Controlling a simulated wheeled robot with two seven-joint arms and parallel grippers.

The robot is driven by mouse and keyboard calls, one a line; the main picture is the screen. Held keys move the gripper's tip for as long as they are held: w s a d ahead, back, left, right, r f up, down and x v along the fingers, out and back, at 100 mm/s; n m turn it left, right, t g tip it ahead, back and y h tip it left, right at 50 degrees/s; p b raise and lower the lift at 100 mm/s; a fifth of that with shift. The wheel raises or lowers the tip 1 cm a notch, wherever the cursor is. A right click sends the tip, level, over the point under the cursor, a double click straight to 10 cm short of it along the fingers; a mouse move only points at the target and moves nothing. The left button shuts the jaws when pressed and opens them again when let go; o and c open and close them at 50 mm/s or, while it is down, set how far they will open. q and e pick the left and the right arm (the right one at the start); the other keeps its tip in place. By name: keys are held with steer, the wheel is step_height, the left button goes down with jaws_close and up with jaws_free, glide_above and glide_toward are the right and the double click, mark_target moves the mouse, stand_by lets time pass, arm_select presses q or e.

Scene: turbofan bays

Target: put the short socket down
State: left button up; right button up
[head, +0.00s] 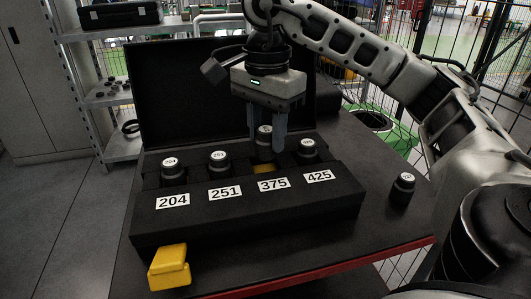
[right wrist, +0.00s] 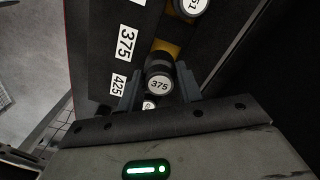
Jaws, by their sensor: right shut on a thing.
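My right gripper (head: 266,143) is shut on a dark socket (head: 264,132) with a round white cap label. In the right wrist view the label on this socket (right wrist: 159,84) reads 375, and the right gripper's fingers (right wrist: 158,88) stand on both sides of it. The socket is upright over the 375 slot of the black case (head: 250,213), and yellow (head: 263,168) shows below it. Whether its base touches the slot is hard to tell. My left gripper is out of view.
Sockets stand in the 204 (head: 171,172), 251 (head: 219,163) and 425 (head: 307,151) slots. Another socket (head: 402,189) stands on the dark table right of the case. A yellow block (head: 169,267) is at the case's front left. The raised lid (head: 190,95) stands behind.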

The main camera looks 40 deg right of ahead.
mark_target(266, 148)
steer(key=shift+w+d+f, duration=0.15)
steer(key=shift+w+f, duration=0.1)
steer(key=shift+f, duration=0.15)
step_height(266, 148, down, 2)
steer(key=shift+w+f, duration=0.1)
steer(key=shift+f, duration=0.15)
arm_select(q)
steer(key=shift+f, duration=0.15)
arm_select(e)
steer(key=shift+f, duration=0.3)
